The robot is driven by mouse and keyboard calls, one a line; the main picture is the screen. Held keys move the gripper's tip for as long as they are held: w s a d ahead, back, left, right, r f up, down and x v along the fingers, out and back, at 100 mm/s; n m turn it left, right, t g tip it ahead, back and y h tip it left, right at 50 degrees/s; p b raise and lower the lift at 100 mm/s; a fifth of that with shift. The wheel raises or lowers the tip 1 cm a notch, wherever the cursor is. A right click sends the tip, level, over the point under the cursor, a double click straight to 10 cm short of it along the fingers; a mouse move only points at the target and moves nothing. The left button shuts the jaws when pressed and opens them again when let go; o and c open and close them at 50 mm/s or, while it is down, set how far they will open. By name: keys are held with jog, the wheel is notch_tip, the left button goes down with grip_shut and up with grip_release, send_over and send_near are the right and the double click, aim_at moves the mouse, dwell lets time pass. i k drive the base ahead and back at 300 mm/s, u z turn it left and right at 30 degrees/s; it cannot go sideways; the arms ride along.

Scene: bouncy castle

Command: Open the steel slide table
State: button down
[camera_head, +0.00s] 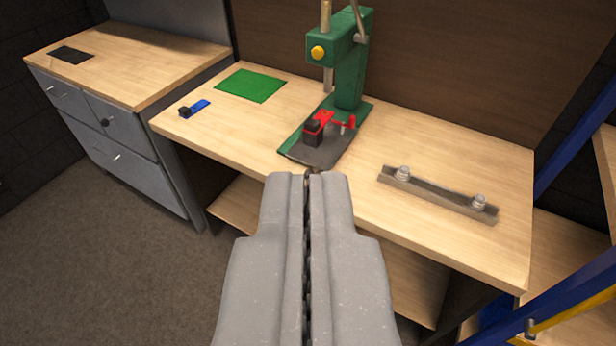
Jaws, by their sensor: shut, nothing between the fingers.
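A green press (350,62) with a yellow knob stands upright on the wooden workbench. A dark grey steel plate (318,155), which looks like the slide table, lies on its green base. A red and black clamp-like part (318,127) sits on this plate. My gripper (312,176) is shut and empty. In the picture its fingertips lie just below the plate's near edge; I cannot tell how far apart they are in depth. The plate's underside and any handle on it are not visible.
A steel bar with two round knobs (437,193) lies on the workbench (240,135) to the right. A green mat (250,86) and a small blue and black part (194,109) lie to the left. A grey drawer cabinet (110,125) stands at left. Blue and yellow frame bars (570,307) cross the right side.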

aim_at(321, 151)
jog(key=k, duration=1.2)
jog(key=u, duration=0.6)
jog(key=i, duration=1.7)
jog(key=z, duration=0.6)
jog(key=i, duration=0.5)
jog(key=z, duration=0.4)
